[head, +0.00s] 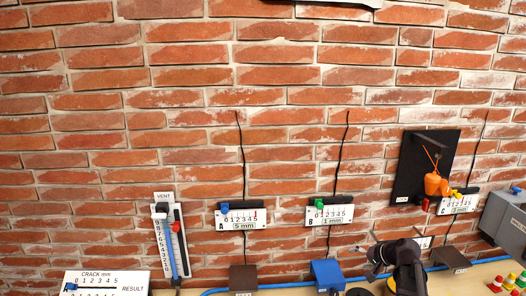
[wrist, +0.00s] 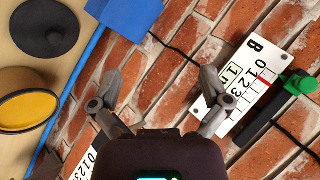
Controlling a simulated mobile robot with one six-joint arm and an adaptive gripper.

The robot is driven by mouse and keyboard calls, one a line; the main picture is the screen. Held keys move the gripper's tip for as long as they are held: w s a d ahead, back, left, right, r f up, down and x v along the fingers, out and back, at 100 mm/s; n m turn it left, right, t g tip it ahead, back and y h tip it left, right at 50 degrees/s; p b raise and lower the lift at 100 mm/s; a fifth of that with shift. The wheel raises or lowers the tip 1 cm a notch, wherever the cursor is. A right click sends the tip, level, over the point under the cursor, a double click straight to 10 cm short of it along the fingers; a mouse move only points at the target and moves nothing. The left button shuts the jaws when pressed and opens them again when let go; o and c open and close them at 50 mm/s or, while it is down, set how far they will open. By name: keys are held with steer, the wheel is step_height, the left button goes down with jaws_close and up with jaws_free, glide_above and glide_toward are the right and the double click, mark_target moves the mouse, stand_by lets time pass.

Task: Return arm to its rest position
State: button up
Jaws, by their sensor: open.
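My gripper (head: 373,256) is at the lower right in the head view, in front of the brick wall and above the bench edge. In the wrist view its two fingers (wrist: 160,90) are spread apart with nothing between them. Bare brick and a thin black line show beyond them. The right finger overlaps the edge of the card of gauge B (wrist: 250,85) in that view; whether it touches cannot be told. My dark arm end (head: 408,268) rises from the bottom edge of the head view.
Gauges A (head: 237,224), B (head: 330,215) and C (head: 458,204) hang on the wall. An orange weight (head: 436,184) hangs by a black plate (head: 408,175). A vent scale (head: 163,235) stands left. A blue block (head: 327,273) and grey box (head: 507,222) stand low.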

steer(key=s+a+f+n+g+h+b, duration=0.2)
steer(key=s+a+f+n+g+h, duration=0.1)
steer(key=s+a+f, duration=0.3)
steer(key=s+a+f+n+g+h+b, duration=0.3)
steer(key=s+a+f+g, duration=0.1)
steer(key=s+a, duration=0.5)
steer(key=shift+s+a+f, duration=0.35)
steer(key=shift+s+f, duration=0.5)
steer(key=shift+s, duration=0.5)
stand_by(0.5)
